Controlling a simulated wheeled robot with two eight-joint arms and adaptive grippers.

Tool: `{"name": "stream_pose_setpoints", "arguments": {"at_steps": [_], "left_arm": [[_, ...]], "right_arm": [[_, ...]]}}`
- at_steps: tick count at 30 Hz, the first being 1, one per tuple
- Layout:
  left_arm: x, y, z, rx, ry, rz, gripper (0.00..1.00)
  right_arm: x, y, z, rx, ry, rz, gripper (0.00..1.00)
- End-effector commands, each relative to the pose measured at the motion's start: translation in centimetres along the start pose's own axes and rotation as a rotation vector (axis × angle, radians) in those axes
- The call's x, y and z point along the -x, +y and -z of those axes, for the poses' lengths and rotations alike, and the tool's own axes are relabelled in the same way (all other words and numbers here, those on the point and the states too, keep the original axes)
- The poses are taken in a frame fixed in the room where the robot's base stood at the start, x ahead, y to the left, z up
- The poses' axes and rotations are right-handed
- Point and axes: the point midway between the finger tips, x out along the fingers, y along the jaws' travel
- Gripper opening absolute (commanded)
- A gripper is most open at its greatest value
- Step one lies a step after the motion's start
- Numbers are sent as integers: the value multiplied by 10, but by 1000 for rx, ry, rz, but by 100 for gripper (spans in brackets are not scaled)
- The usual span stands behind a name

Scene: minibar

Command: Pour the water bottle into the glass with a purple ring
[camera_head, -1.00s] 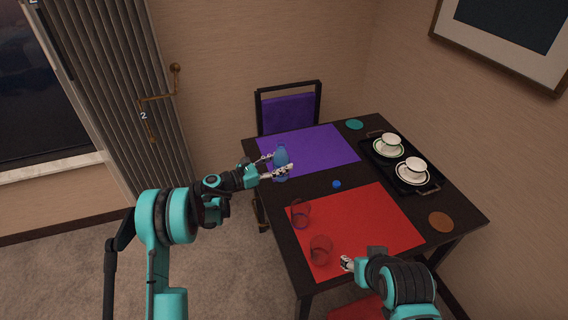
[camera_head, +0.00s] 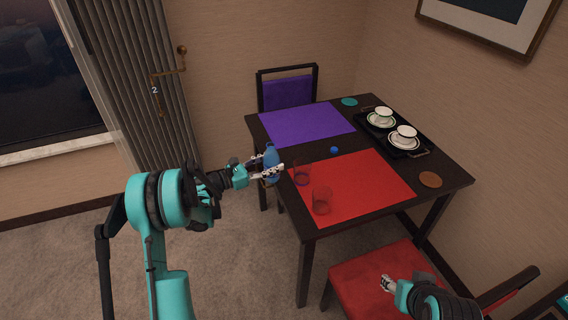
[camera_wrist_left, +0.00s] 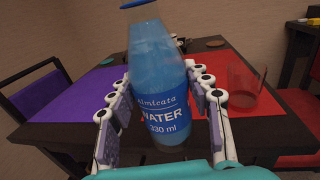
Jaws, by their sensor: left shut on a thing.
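My left gripper (camera_head: 268,170) is shut on the blue water bottle (camera_head: 271,155) at the left edge of the table. In the left wrist view the bottle (camera_wrist_left: 158,85) stands nearly upright, slightly tilted, between the fingers; its top is cut off. The glass with a purple ring (camera_head: 302,173) stands at the left edge of the red mat, just right of the bottle. A second clear glass (camera_head: 322,201) stands nearer me. My right gripper (camera_head: 387,284) is low over the red chair, too small to read.
The dark table (camera_head: 445,184) carries a red mat (camera_head: 365,185), a purple mat (camera_head: 305,125), a small blue round thing (camera_head: 334,150), a teal coaster (camera_head: 349,101) and an orange coaster (camera_head: 430,179). A black tray (camera_head: 418,153) holds two cups. A red chair (camera_head: 365,275) stands in front.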

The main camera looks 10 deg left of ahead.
Motion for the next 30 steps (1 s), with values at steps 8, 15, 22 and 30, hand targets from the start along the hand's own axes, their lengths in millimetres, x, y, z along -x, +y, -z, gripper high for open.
{"name": "stream_pose_setpoints", "arguments": {"at_steps": [8, 15, 22, 30], "left_arm": [[4, 2, 2, 1, 9, -9, 7], [-7, 2, 10, 0, 61, -7, 7], [-21, 2, 21, 1, 128, -8, 7], [-37, 2, 34, 1, 223, -8, 7]], "right_arm": [[0, 0, 0, 0, 0, 0, 46], [3, 0, 3, 0, 0, 0, 46], [9, 0, 7, 0, 0, 0, 46], [13, 0, 9, 0, 0, 0, 46]]}}
